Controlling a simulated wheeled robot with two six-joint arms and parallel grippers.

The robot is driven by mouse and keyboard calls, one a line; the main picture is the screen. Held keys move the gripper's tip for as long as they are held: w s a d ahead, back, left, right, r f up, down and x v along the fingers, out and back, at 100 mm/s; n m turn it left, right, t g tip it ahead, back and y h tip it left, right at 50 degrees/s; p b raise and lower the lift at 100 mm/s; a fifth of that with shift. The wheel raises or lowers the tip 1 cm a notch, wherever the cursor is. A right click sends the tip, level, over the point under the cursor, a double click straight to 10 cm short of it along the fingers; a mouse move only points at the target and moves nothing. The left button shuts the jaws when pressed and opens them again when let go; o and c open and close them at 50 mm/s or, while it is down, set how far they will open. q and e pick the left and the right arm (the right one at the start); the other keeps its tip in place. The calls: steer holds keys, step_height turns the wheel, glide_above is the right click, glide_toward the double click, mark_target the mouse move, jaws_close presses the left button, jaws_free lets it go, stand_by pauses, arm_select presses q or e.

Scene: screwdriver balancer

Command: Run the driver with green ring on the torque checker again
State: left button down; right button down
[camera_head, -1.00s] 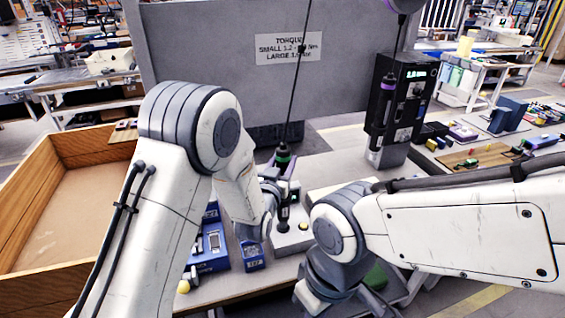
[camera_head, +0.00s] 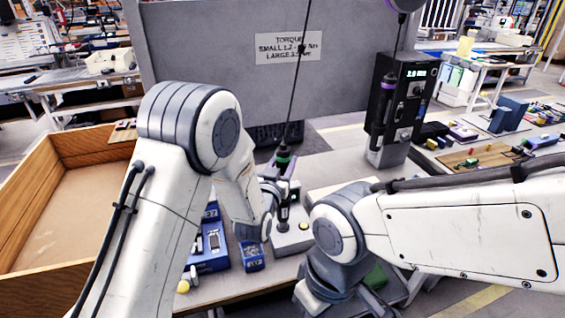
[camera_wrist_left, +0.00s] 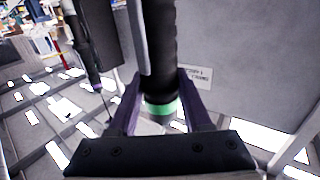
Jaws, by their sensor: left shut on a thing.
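The driver with the green ring (camera_head: 283,158) hangs upright on a cable at the middle of the head view. In the left wrist view its dark body and green ring (camera_wrist_left: 162,108) stand between my fingers. My left gripper (camera_head: 280,190) is shut on this driver. The driver's lower end is over the grey torque checker (camera_head: 291,241), a low box with a yellow button. I cannot tell whether the bit touches it. My right arm comes in from the right, and its gripper is not shown.
A black tower (camera_head: 412,88) with a lit display holds a purple-ringed driver (camera_head: 387,90). Blue boxes (camera_head: 212,250) stand left of the checker. An empty wooden crate (camera_head: 60,215) is at the left. A grey panel (camera_head: 210,60) closes the back.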

mark_target(282, 146)
arm_select(q)
steer(key=shift+r+p, duration=1.25)
steer(key=shift+r, duration=1.55)
